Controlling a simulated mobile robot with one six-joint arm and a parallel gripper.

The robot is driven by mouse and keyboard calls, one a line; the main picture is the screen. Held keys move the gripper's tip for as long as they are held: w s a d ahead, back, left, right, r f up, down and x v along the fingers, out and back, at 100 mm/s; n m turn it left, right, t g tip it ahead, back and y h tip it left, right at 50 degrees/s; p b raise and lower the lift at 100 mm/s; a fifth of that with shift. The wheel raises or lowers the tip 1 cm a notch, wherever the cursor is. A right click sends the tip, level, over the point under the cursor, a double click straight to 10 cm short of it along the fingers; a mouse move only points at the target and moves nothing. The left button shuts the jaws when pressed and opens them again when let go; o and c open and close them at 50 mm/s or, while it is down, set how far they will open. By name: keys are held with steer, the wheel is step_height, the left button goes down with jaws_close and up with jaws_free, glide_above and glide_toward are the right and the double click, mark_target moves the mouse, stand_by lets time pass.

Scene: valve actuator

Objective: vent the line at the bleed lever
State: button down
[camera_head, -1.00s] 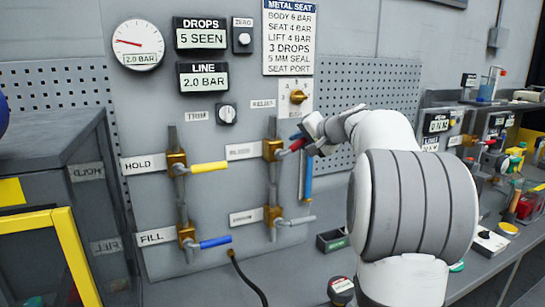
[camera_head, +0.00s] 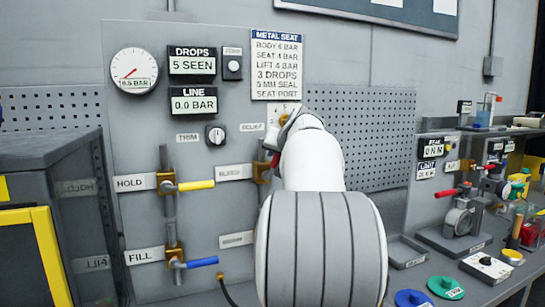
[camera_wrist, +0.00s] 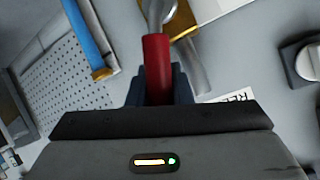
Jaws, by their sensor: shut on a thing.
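The bleed lever has a red handle (camera_wrist: 157,62) on a grey stem, in front of a brass valve body (camera_wrist: 196,18). My gripper (camera_wrist: 158,88) is shut on this red handle, its dark fingers on either side of it. In the head view a bit of the red handle (camera_head: 275,160) shows beside the brass bleed valve (camera_head: 262,170), right of the bleed label (camera_head: 235,172). My arm hides most of the lever and gripper there. The line display (camera_head: 194,104) reads 0.0 BAR. The round gauge (camera_head: 134,72) appears to read 0.5 BAR, its needle pointing low left.
The yellow hold lever (camera_head: 195,185) and blue fill lever (camera_head: 201,262) stick out rightward on the panel's left. A grey cabinet (camera_head: 50,150) stands left; bench equipment (camera_head: 462,215) stands right.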

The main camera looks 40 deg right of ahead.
steer(key=shift+r, duration=0.5)
steer(key=c, duration=1.3)
jaws_free()
steer(key=shift+f, duration=0.3)
steer(key=shift+s, duration=0.1)
